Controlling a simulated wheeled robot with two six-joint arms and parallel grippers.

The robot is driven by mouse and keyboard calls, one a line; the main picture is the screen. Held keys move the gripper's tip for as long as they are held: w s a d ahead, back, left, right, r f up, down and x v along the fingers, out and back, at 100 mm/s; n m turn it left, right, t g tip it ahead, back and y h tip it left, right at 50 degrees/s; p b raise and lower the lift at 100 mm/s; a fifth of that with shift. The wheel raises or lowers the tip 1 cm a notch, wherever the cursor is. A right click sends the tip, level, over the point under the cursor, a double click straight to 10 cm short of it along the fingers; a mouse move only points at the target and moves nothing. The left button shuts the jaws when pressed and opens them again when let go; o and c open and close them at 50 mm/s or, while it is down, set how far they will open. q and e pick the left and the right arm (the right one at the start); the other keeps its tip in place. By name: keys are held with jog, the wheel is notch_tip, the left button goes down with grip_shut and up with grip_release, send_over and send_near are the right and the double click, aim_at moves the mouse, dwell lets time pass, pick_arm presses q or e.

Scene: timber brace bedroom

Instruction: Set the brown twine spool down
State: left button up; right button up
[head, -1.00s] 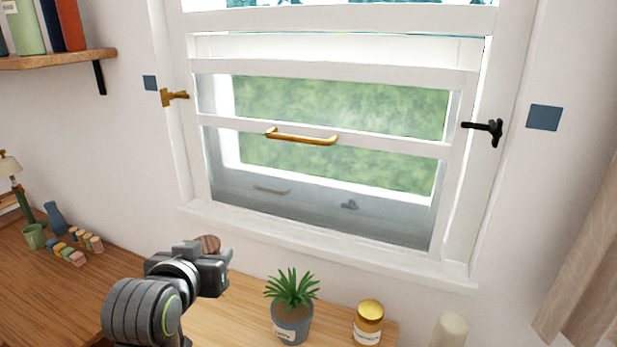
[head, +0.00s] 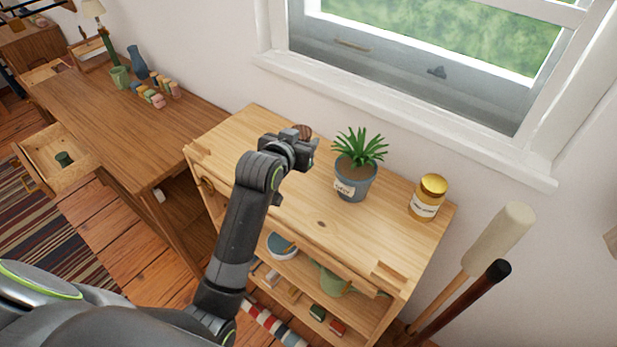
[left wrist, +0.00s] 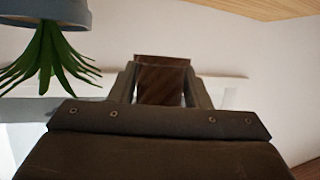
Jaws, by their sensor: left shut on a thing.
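The brown twine spool (head: 304,131) shows as a small round brown top just beyond my left gripper (head: 303,140) in the head view. In the left wrist view the spool (left wrist: 162,82) is a dark brown block between the two fingers. My left gripper is shut on it, over the back part of the light wooden shelf top (head: 290,205), left of the potted plant. The gripper hides most of the spool in the head view, and I cannot tell whether it touches the shelf top. My right gripper is not in view.
A potted plant (head: 356,180) stands close right of the gripper, with a gold-lidded jar (head: 428,197) farther right. The shelf top's front middle is clear. A desk (head: 150,130) with several small blocks is at the left. A mallet (head: 498,238) stands at the right.

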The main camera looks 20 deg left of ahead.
aim_at(302, 182)
pick_arm(q)
notch_tip(302, 182, down, 2)
jog(key=shift+w, duration=0.1)
notch_tip(302, 182, down, 10)
jog(key=shift+r, duration=0.15)
dwell(0.3)
jog(key=shift+f, duration=0.2)
jog(key=o, duration=1)
